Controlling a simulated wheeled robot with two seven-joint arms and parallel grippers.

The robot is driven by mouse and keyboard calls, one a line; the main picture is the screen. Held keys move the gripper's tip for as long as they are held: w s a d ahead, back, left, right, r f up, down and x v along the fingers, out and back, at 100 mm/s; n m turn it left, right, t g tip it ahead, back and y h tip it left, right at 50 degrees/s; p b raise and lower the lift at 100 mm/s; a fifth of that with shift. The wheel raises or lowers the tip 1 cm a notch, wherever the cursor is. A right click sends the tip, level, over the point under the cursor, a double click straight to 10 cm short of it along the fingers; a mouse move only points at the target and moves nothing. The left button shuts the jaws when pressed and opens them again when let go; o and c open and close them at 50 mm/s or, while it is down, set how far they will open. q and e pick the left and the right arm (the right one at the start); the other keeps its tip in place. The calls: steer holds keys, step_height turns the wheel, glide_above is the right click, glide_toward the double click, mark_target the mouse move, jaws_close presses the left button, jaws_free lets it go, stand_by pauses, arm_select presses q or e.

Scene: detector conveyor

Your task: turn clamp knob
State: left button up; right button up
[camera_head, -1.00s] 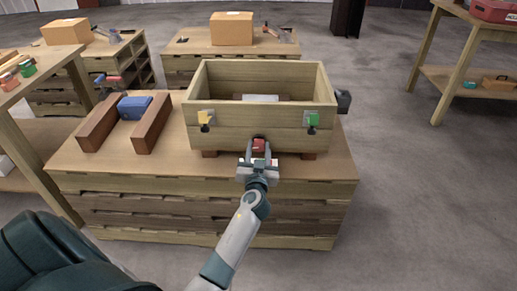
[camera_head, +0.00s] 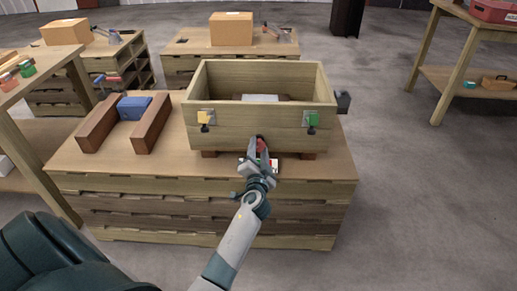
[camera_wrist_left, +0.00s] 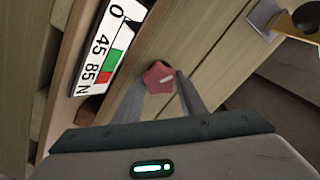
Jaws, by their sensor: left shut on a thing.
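The red star-shaped clamp knob (camera_head: 261,144) sits low at the middle of the wooden box's front wall. In the left wrist view the knob (camera_wrist_left: 158,77) lies between the fingertips, with a pale mark on its face. My left gripper (camera_head: 260,147) is shut on the knob, its fingers (camera_wrist_left: 160,85) touching it from both sides. A white scale plate (camera_wrist_left: 108,48) with numbers, a red patch and a green patch is beside the knob. In the head view my gripper partly hides this plate. My right gripper is out of view.
The wooden box (camera_head: 225,135) stands on the workbench (camera_head: 110,165), with a yellow latch (camera_head: 204,118) and a green latch (camera_head: 312,119) on its front. A blue block (camera_head: 134,107) lies between two brown rails at left. Floor is free at right.

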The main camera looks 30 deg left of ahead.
arm_select(q)
steer(key=m, duration=0.4)
steer(key=shift+m+p, duration=0.3)
steer(key=shift+p, duration=0.1)
steer(key=shift+m+p, duration=0.3)
steer(key=shift+m, duration=1.9)
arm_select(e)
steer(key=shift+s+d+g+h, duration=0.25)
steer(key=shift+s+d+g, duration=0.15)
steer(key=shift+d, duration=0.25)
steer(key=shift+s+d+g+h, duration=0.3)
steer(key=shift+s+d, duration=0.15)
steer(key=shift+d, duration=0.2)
arm_select(q)
steer(key=shift+f, duration=0.1)
steer(key=o, duration=1.1)
steer(key=shift+d, duration=0.1)
steer(key=shift+c, duration=0.2)
